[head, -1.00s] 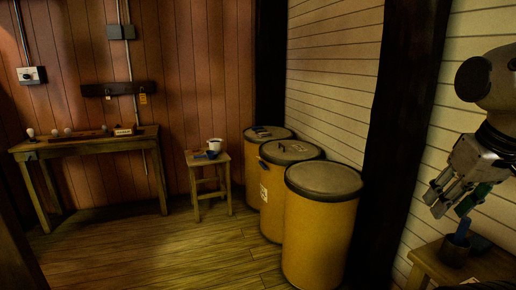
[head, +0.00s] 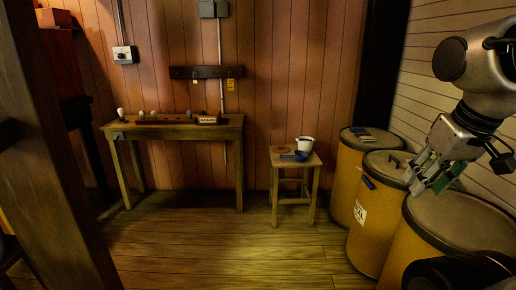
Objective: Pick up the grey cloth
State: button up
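I cannot make out a grey cloth in this view. My gripper (head: 428,176) is at the right, fingers pointing down and to the left, in front of the yellow drums. A green patch shows at its fingers; I cannot tell whether it is part of the gripper or something held. The finger gap is not clear.
A wooden bench (head: 180,130) with several bulbs stands at the back wall. A stool (head: 294,164) bears a white mug (head: 305,144) and small blue and orange things. Yellow drums (head: 348,176) line the right. A dark post (head: 55,150) stands left. The middle floor is clear.

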aim_at(360, 133)
jog(key=i+j, duration=0.1)
jog(key=i, duration=0.75)
jog(key=i+j, duration=0.1)
jog(key=i, duration=0.8)
jog(key=i+z, duration=0.4)
jog(key=i, duration=0.2)
jog(key=i+j+z, duration=0.1)
jog(key=i+z, duration=0.3)
jog(key=i, duration=0.2)
